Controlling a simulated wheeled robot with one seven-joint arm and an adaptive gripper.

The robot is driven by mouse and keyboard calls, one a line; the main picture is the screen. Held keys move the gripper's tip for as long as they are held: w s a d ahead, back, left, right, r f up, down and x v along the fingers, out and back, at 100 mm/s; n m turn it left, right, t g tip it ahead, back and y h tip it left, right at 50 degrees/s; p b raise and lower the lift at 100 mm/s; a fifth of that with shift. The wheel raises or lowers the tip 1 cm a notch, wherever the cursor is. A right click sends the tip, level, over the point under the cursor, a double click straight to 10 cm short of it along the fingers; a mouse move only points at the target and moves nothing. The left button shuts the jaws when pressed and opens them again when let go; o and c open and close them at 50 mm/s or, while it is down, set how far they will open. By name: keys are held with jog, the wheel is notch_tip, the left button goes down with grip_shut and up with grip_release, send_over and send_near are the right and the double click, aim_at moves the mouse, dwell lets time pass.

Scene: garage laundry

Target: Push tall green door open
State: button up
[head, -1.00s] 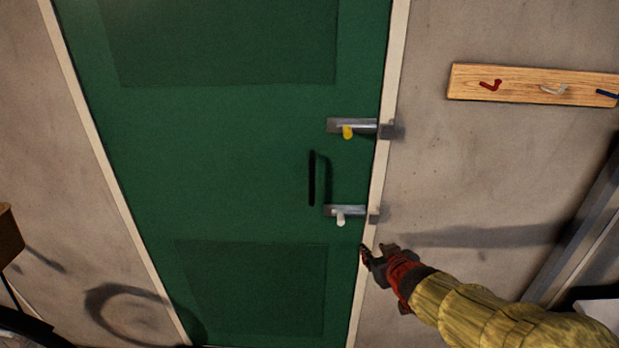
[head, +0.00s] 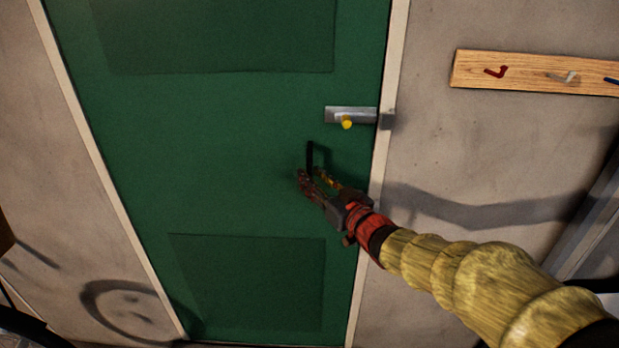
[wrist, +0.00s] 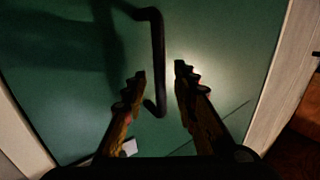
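The tall green door (head: 210,150) stands in its pale frame in the head view and looks closed. A black bar handle (head: 310,156) is on its right side; it also shows in the wrist view (wrist: 158,60). My gripper (head: 310,174) is at the handle's lower part. In the wrist view my gripper (wrist: 161,70) is open, with one finger on each side of the handle's lower end; I cannot tell whether they touch it. A metal bolt with a yellow knob (head: 347,122) sits above, reaching toward the frame. The lower bolt is hidden behind my gripper in the head view.
A wooden hook rail (head: 530,72) is on the wall right of the door. The pale door frame (head: 386,120) runs close beside my arm. A dark curved object and its shadow are at the lower left. The door's left part is clear.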

jog(key=shift+x, duration=1)
jog(key=shift+c, duration=1.2)
jog(key=c, duration=0.4)
grip_shut()
